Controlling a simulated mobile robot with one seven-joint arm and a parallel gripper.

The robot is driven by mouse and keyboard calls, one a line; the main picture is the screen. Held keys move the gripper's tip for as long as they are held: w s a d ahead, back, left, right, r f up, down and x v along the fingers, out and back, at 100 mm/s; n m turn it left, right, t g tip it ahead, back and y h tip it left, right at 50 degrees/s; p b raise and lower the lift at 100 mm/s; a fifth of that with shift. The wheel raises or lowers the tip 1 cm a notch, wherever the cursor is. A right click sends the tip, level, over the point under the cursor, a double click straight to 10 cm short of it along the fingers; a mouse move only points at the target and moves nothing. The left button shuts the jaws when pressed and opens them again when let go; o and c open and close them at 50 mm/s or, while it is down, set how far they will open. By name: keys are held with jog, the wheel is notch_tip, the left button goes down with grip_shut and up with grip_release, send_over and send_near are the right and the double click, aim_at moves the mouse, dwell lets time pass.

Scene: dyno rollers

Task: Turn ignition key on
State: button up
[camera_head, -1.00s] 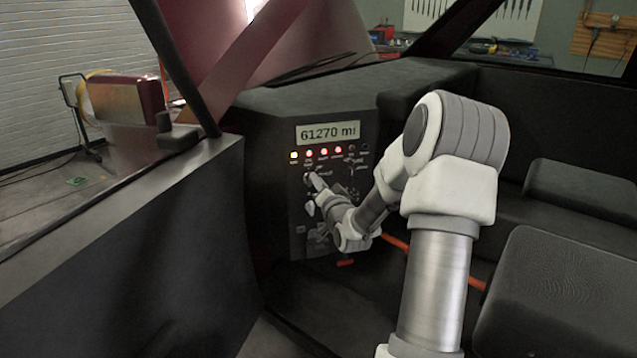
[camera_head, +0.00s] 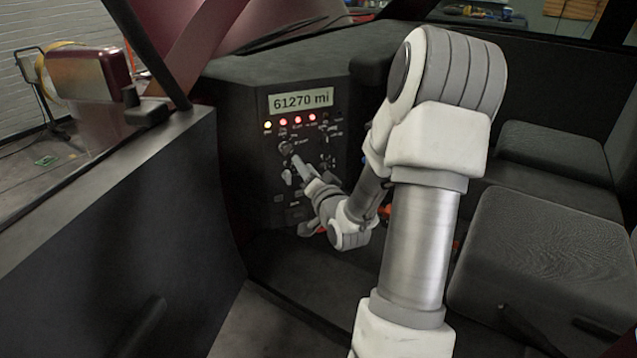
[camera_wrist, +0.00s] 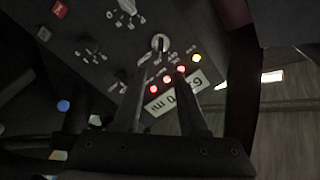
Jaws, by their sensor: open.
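A dark control panel (camera_head: 262,175) carries a display reading "61270 mi" (camera_head: 301,100). Below the display is a round knob or key switch (camera_head: 286,147); it also shows in the wrist view (camera_wrist: 159,42), with a pale raised grip across it. I cannot tell for sure that it is the ignition key. My gripper (camera_head: 299,165) is just below and right of this knob in the head view. In the wrist view my gripper (camera_wrist: 163,70) has its two dark fingers apart, with nothing between them, and the knob lies beyond the tips.
One yellow light (camera_head: 268,125) and three red lights (camera_head: 298,119) are lit under the display. Another knob (camera_wrist: 128,6) and a red button (camera_wrist: 59,9) are on the panel. Dark seats (camera_head: 545,255) stand at the right. The door (camera_head: 120,215) is at the left.

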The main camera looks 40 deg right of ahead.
jog(key=p+v, duration=0.7)
jog(key=v, duration=0.1)
jog(key=shift+s, duration=0.2)
dwell(0.5)
